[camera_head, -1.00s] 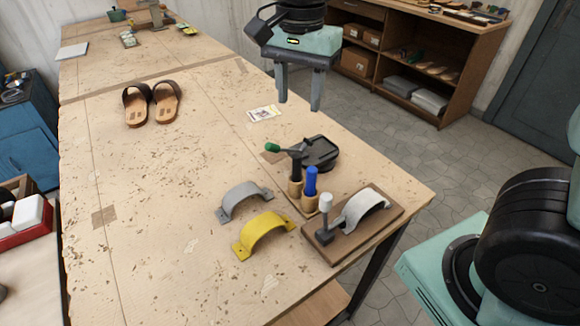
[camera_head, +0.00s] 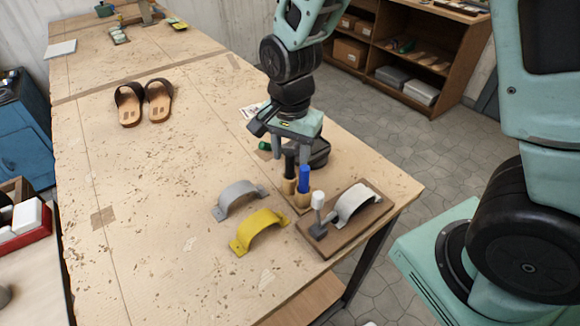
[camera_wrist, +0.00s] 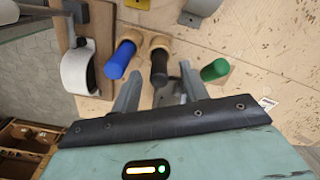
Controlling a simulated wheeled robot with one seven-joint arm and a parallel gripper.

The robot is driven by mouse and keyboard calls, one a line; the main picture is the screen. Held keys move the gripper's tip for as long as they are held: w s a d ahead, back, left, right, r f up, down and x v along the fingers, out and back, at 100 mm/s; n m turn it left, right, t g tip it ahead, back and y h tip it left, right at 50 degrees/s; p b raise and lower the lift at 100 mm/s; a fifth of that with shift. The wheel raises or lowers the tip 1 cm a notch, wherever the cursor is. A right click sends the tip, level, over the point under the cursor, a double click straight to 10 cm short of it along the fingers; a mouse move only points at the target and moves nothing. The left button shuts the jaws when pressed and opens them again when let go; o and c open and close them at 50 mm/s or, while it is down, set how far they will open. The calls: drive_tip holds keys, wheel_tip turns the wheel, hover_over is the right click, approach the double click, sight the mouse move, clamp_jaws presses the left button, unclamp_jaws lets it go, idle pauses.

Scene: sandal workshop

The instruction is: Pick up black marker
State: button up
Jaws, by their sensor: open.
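The black marker (camera_head: 289,165) stands upright in a round wooden holder (camera_head: 288,186), beside the blue marker (camera_head: 304,177) in its own holder. My gripper (camera_head: 291,158) is open just above and behind the black marker. In the wrist view the black marker (camera_wrist: 159,68) appears between the two open fingers (camera_wrist: 156,92), with the blue marker (camera_wrist: 120,60) to its left and a green-capped thing (camera_wrist: 215,70) to its right. I cannot tell whether a finger touches the black marker.
A wooden board with a grey arch (camera_head: 355,203) and a white-topped lever (camera_head: 318,202) stands close at the right. Grey (camera_head: 238,197) and yellow (camera_head: 259,230) arches lie in front. Sandals (camera_head: 144,100) rest farther back.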

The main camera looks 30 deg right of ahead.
sight(290, 165)
drive_tip(key=shift+s+f+p, duration=0.1)
drive_tip(key=shift+f+p, duration=0.2)
drive_tip(key=shift+f, duration=1.45)
drive_tip(key=c, duration=0.8)
wheel_tip(290, 165, up, 9)
drive_tip(key=shift+a+r+b, duration=0.1)
drive_tip(key=shift+b, duration=0.7)
drive_tip(key=shift+r, duration=0.45)
drive_tip(key=shift+o, duration=0.3)
drive_tip(key=shift+c, duration=0.4)
